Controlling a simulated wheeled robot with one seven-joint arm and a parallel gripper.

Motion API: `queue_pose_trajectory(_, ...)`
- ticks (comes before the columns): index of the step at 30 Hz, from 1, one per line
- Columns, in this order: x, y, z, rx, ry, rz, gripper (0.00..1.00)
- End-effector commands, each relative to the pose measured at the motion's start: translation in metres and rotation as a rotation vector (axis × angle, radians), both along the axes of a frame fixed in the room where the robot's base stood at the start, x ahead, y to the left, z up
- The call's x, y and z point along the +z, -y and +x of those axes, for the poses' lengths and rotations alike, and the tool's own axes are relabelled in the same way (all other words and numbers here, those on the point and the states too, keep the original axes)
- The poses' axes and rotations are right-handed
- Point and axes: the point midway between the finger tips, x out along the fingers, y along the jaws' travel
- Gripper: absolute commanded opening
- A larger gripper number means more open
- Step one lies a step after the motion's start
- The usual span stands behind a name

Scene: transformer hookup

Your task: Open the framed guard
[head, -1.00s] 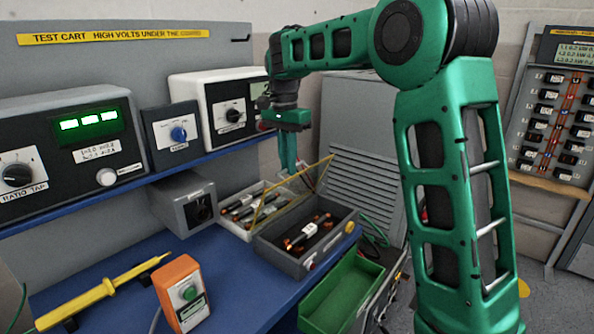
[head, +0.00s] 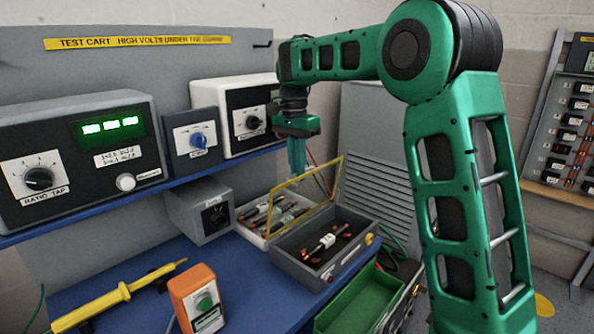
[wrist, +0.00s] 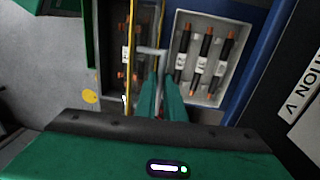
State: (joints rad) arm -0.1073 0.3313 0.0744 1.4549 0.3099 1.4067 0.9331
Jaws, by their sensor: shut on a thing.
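The framed guard (head: 306,176) is a clear panel in a yellow frame, standing raised and roughly upright along the left side of an open dark grey box (head: 285,259). In the wrist view its yellow frame (wrist: 131,50) shows nearly edge-on, with a pale grey handle (wrist: 150,50) sticking out to the right. My gripper (head: 297,174) points down at the guard's upper part. In the wrist view its green fingers (wrist: 159,84) are shut at the handle; the exact contact is partly hidden.
A light tray (head: 250,238) of fuses lies left of the box, and a green bin (head: 365,300) lies in front. A shelf of instruments is behind.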

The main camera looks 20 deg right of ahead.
Motion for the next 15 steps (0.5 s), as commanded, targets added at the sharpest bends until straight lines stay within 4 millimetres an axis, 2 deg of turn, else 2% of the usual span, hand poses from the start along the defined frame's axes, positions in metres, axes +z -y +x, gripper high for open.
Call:
queue_pose_trajectory(1, -0.0020, 0.0022, 0.0005, -0.005, -0.001, -0.002, 0.16)
queue_pose_trajectory(3, -0.0016, 0.0020, 0.0004, -0.004, -0.001, -0.002, 0.28)
queue_pose_trajectory(11, 0.0002, 0.0008, 0.0002, -0.002, 0.001, -0.001, 0.28)
queue_pose_trajectory(15, 0.0079, 0.0001, 0.0011, -0.002, 0.001, -0.001, 0.28)
